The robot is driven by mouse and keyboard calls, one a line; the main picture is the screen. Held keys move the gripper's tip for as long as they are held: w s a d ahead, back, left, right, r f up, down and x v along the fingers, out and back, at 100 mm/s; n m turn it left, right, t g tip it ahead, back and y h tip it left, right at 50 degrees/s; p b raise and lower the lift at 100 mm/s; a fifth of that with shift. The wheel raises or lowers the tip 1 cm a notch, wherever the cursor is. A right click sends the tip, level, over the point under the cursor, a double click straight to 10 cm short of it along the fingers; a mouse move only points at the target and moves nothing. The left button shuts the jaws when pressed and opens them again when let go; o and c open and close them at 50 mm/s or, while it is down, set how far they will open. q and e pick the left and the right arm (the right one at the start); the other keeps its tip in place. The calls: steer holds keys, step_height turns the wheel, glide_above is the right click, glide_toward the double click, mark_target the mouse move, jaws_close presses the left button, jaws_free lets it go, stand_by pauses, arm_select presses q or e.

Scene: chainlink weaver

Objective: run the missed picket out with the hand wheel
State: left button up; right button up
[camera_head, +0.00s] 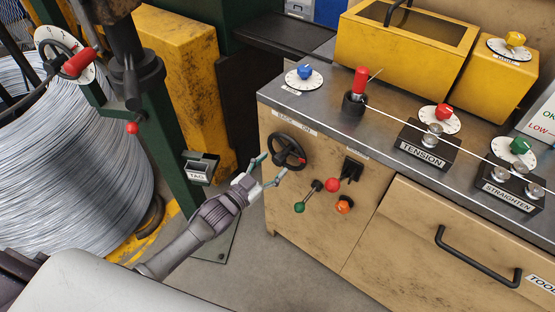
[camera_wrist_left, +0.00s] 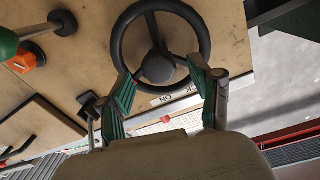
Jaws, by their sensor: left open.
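The black hand wheel (camera_head: 286,152) is mounted on the tan front panel of the bench, under a white label. It has a round rim, spokes and a central hub. My left gripper (camera_head: 269,169) is open at the lower left of the wheel. In the left wrist view its green-padded fingers (camera_wrist_left: 160,84) stand either side of the wheel's near part, with the wheel (camera_wrist_left: 158,66) between and beyond them. I cannot tell whether the fingers touch the rim. I cannot make out a picket. My right gripper is not in view.
A green post with a TAG box (camera_head: 200,168) and a wire coil (camera_head: 70,140) stand left. A drawer handle (camera_head: 475,262) juts out at lower right.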

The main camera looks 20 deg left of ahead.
mark_target(276, 162)
arm_select(q)
steer(key=shift+x, duration=1.5)
jaws_close()
